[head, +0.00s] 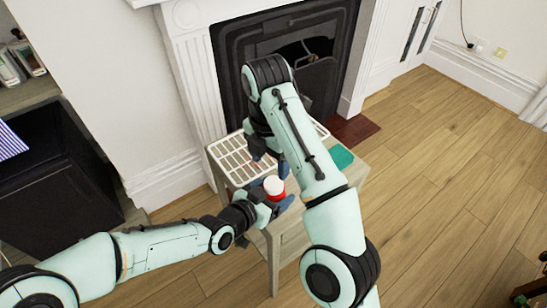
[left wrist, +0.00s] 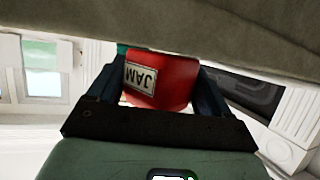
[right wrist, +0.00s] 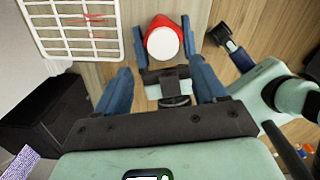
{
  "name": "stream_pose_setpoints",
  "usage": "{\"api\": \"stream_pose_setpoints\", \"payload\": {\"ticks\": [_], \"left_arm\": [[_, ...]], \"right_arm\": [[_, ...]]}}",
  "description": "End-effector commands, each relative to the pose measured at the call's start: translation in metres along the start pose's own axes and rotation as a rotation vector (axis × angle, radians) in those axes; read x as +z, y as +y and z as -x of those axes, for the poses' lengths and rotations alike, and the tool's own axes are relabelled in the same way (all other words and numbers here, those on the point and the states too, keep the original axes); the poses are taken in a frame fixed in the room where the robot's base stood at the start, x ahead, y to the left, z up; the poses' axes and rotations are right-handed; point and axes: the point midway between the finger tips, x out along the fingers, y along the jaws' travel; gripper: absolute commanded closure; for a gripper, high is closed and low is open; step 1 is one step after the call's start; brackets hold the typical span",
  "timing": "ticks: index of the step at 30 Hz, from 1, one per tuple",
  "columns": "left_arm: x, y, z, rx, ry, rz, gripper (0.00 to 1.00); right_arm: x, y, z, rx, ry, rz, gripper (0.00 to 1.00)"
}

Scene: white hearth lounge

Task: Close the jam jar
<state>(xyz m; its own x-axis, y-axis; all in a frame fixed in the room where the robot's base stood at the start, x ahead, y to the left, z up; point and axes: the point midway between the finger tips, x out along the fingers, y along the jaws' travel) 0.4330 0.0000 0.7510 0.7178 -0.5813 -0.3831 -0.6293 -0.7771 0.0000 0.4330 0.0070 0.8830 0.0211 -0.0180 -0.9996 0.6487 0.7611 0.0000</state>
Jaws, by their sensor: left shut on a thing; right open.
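The jam jar (head: 275,190) is red with a round white top and stands upright at the near part of the small wooden table (head: 284,228). My left gripper (head: 274,199) is shut around its sides; the left wrist view shows the jar (left wrist: 165,80) between the fingers, its JAM label upside down in the picture. In the right wrist view the white top (right wrist: 162,44) faces the camera, with red around its edge; I cannot tell whether it is a seated lid. My right gripper (right wrist: 163,80) is open and empty near the jar, partly hidden behind its arm in the head view.
A white wire rack (head: 232,160) lies on the table left of the jar. A green item (head: 341,156) lies at the table's right side, beyond my right arm. A black fireplace (head: 320,85) stands behind the table. Wooden floor is open to the right.

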Motion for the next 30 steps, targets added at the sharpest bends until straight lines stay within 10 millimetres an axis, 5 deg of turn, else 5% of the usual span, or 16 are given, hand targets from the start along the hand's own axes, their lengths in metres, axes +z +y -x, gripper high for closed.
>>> {"api": "stream_pose_setpoints", "payload": {"ticks": [6,18,30], "left_arm": [[-0.001,0.000,0.000,0.000,0.002,-0.001,1.00],[-0.001,0.000,0.000,0.000,0.003,-0.001,1.00],[-0.001,0.000,0.000,0.000,0.003,-0.001,1.00]], "right_arm": [[0.005,-0.005,0.004,0.003,0.017,0.147,0.30],[0.005,-0.006,0.003,0.001,0.019,0.156,0.30],[0.008,-0.006,-0.019,-0.008,0.027,0.152,0.30]]}}
